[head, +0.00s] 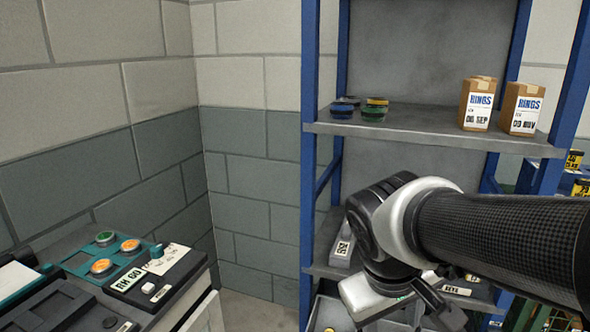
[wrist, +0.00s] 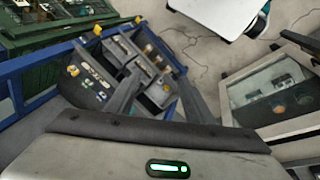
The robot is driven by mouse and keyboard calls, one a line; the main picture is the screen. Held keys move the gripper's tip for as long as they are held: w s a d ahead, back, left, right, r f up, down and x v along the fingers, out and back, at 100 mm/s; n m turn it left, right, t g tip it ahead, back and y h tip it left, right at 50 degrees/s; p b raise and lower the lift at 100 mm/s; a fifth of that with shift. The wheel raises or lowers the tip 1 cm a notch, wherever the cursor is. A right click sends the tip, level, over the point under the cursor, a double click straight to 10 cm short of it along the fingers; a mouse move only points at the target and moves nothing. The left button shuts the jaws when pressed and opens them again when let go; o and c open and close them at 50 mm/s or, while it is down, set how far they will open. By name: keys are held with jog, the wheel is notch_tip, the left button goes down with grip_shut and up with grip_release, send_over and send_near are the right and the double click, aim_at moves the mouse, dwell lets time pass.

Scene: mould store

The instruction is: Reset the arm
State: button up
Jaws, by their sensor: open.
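My arm reaches in from the right in the head view, across the front of the blue-framed shelf unit (head: 310,150). My gripper (head: 437,305) hangs low in front of the lower shelf, partly cut off by the bottom edge. In the wrist view my gripper (wrist: 158,82) shows two dark fingers spread apart, with nothing between them. Beyond the fingers, the shelf unit (wrist: 40,76) shows tilted, with grey bins and small yellow-topped items. I cannot tell how far the fingertips are from it.
Two brown boxes marked RINGS (head: 479,104) and several small round tins (head: 374,112) stand on the upper shelf. A bench (head: 175,310) with a control panel (head: 110,260) stands at left. A green crate (wrist: 50,35) shows at the wrist view's upper left. Floor shows between shelf and bench.

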jog(key=s+r+m+t+y+p, duration=0.1)
jog(key=s+r+p, duration=0.1)
jog(key=r+p, duration=1)
jog(key=s+a+r+m+t+y+p, duration=0.1)
jog(key=s+r+m+p, duration=0.1)
jog(key=r+p, duration=0.9)
notch_tip(320, 180, up, 5)
jog(key=shift+t+y+p, duration=0.3)
jog(key=shift+p, duration=0.05)
jog(key=c, duration=0.4)
